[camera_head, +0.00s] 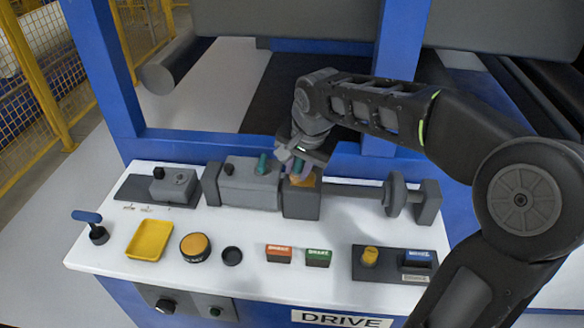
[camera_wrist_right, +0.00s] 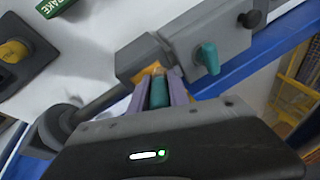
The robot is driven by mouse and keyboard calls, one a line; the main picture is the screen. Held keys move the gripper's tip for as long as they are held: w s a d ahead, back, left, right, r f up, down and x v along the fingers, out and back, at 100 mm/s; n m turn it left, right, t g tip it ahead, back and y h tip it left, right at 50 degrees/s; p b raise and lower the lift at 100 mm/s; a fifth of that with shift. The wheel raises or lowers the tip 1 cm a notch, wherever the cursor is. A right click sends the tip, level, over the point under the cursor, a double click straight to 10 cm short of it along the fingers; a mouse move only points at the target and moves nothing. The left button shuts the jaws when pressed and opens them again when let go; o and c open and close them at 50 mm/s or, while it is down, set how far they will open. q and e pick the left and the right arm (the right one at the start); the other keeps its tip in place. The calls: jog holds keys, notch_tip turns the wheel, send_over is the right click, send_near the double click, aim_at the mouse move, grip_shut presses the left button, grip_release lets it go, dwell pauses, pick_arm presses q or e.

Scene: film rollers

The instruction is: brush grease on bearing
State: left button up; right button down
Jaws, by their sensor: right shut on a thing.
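My right gripper (camera_head: 298,160) comes in from the right over the grey bearing block (camera_head: 301,205) on the white bench. In the right wrist view, the fingers of this gripper (camera_wrist_right: 160,88) are shut on a teal handle (camera_wrist_right: 158,94), apparently that of a brush. The handle points down at the top of the block (camera_wrist_right: 140,58). Orange material (camera_head: 304,180) shows at the block's top, right at the handle's lower end. I cannot tell whether it is bristles or grease. A round black tin with an orange-yellow top (camera_head: 195,246) stands at the front. My left gripper is out of view.
A grey box (camera_head: 248,187) with a teal lever (camera_head: 262,163) adjoins the block on the left. A shaft with a disc (camera_head: 395,194) runs right. A yellow tray (camera_head: 149,240), red block (camera_head: 279,253), green block (camera_head: 318,258) and blue-handled tool (camera_head: 88,217) stand in front.

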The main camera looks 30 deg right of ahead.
aim_at(317, 182)
jog(key=shift+s+d, duration=0.6)
jog(key=shift+d, duration=0.2)
jog(key=shift+s+d, duration=1.05)
jog(key=shift+d, duration=0.3)
jog(key=shift+r+p, duration=2.05)
jog(key=shift+r, duration=0.9)
jog(key=shift+r, duration=0.15)
notch_tip(317, 182, up, 3)
jog(key=shift+f+p, duration=0.1)
jog(key=shift+p, duration=1.05)
